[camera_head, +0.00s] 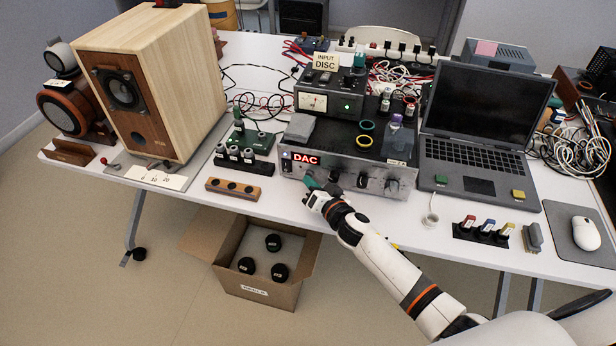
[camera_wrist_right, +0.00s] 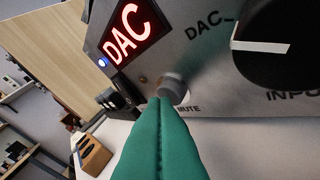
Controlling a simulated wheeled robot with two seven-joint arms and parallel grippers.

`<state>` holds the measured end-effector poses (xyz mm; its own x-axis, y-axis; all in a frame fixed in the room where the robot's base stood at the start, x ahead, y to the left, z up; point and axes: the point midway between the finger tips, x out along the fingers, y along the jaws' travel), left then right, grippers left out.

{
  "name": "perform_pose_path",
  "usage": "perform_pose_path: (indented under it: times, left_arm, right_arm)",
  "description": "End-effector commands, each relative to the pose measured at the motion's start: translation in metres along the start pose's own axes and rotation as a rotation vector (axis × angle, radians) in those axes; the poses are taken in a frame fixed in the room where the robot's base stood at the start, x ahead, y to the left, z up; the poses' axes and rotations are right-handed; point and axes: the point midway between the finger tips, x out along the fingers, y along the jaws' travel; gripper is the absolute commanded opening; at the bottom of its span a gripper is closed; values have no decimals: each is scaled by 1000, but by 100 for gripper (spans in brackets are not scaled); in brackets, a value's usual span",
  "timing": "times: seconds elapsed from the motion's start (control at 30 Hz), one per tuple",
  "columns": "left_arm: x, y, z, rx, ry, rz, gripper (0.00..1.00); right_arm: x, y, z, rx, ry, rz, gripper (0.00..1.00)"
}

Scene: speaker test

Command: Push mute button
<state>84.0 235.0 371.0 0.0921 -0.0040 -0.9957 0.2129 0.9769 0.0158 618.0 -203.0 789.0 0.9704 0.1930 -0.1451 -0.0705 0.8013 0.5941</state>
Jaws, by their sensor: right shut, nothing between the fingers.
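The DAC unit (camera_head: 345,165) is a silver-fronted box with a lit red DAC sign and several dark knobs, standing on the table. The mute button (camera_wrist_right: 173,88) is a small round grey button with MUTE printed below it, seen in the right wrist view. My right gripper (camera_head: 312,186) is shut and empty in front of the DAC's left front. In the right wrist view its green fingertips (camera_wrist_right: 165,104) are together at the button, overlapping its lower edge; I cannot tell whether they touch it. The button is not distinguishable in the head view. My left gripper is not in view.
A wooden speaker (camera_head: 150,80) stands at the left. An open laptop (camera_head: 485,120) is right of the DAC. A wooden block with dark holes (camera_head: 233,190) lies left of my right gripper. A cardboard box (camera_head: 262,262) is on the floor below.

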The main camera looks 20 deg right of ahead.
Motion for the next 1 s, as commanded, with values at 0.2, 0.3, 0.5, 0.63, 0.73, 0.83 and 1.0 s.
perform_pose_path:
  times: [0.2,0.3,0.5,0.63,0.73,0.83,1.0]
  left_arm:
    - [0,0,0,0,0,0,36]
    - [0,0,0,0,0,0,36]
    - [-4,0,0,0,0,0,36]
    - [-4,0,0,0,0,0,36]
    - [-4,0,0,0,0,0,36]
    - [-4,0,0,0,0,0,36]
    - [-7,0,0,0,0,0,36]
  right_arm:
    - [2,-1,3,0,-4,-1,0]
    - [2,-1,3,-1,-4,-1,0]
    - [-2,3,2,1,-5,0,0]
    - [-4,4,0,0,-5,1,0]
    - [-4,4,0,-1,-5,1,0]
    - [-4,4,-1,-1,-4,1,0]
    - [-13,11,-8,2,-2,1,0]
